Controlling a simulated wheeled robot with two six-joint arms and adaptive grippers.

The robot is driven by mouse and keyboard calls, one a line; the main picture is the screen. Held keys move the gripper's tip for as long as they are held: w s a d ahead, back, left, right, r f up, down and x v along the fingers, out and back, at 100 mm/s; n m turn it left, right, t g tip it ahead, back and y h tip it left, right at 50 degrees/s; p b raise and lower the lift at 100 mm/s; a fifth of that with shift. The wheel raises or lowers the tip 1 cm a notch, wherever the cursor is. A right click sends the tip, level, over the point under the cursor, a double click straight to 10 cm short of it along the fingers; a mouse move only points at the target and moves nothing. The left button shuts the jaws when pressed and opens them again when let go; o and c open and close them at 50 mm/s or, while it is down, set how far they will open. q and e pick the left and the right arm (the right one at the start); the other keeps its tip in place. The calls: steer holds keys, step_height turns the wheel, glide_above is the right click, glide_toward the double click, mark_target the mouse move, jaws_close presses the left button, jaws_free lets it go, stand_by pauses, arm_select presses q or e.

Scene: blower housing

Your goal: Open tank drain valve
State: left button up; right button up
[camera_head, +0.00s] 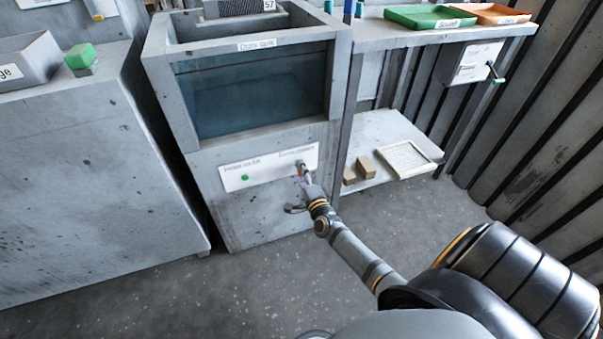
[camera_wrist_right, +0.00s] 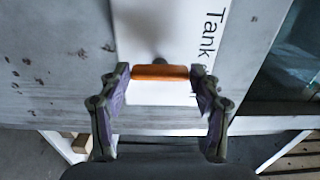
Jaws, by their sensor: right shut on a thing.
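The tank (camera_head: 260,90) stands in the middle of the head view, with dark water behind its glass. A white panel (camera_head: 262,168) is on its lower front, with a green button (camera_head: 245,178) at its left. The drain valve's orange handle (camera_wrist_right: 160,73) sits on the panel, beside lettering that reads "Tank". My right gripper (camera_wrist_right: 160,82) is at the handle, with one finger at each end of it, shut on it. In the head view, my right gripper (camera_head: 305,184) reaches the right end of the panel and partly hides the valve. My left gripper is not in view.
Right of the tank, a bench (camera_head: 400,38) bears a green tray (camera_head: 428,17) and an orange tray (camera_head: 492,13). Its lower shelf (camera_head: 385,130) holds small blocks and a pale framed panel (camera_head: 406,160). A grey cabinet (camera_head: 90,180) stands at left. The floor (camera_head: 200,290) in front is clear.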

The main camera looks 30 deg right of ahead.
steer(key=shift+f, duration=0.1)
stand_by(0.3)
steer(key=o, duration=1.1)
steer(key=shift+o, duration=0.3)
steer(key=v, duration=1.2)
steer(key=shift+a, duration=0.1)
